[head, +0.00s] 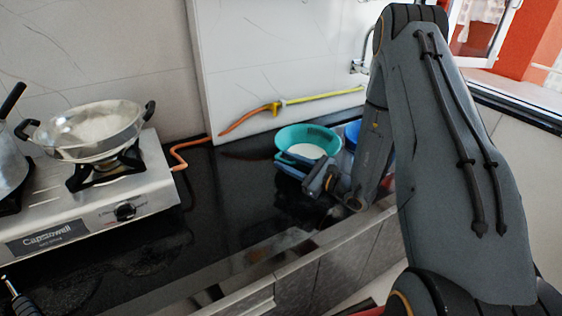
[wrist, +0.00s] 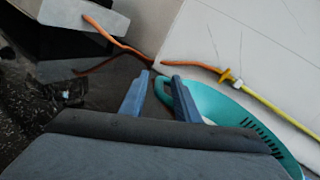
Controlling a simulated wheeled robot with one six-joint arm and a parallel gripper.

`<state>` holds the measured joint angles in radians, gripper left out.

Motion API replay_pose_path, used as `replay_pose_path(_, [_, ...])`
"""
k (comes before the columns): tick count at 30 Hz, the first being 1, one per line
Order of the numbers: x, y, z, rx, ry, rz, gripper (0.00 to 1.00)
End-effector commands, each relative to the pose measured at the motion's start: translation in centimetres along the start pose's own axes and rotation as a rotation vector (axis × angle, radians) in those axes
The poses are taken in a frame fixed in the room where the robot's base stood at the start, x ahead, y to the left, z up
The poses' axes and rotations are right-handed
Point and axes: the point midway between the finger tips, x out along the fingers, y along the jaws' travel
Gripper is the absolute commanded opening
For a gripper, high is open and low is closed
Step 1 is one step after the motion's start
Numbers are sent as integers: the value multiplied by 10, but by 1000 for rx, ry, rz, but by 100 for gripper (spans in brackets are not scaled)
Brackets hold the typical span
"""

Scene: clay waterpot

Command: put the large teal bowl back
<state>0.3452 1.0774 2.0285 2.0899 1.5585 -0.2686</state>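The large teal bowl (head: 322,134) stands on the dark counter by the back wall, with something white inside it. In the wrist view the teal bowl (wrist: 228,108) fills the right side, with slots along its edge. My gripper (head: 291,164) is low at the near left side of the bowl. In the wrist view my gripper (wrist: 160,77) has its two blue-grey fingers apart. The bowl's looped handle end shows between the fingers, and the right finger overlaps the rim. I cannot tell if they touch. My gripper's body hides the lower part of the bowl.
A blue item (head: 352,131) stands right of the bowl, partly hidden by my arm. A yellow and orange hose (head: 300,101) runs behind. A gas stove (head: 85,215) with a two-handled pan (head: 92,130) is at left. The counter between stove and bowl is clear.

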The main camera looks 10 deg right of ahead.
Motion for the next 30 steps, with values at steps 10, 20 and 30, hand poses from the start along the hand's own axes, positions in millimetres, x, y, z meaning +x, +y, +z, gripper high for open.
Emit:
replay_pose_path(10, [-72, -2, -3, 2, 0, -6, 29])
replay_pose_path(20, [-101, 3, -1, -2, 5, 7, 29])
replay_pose_path(30, [-88, 141, 67, -157, 73, 657, 29])
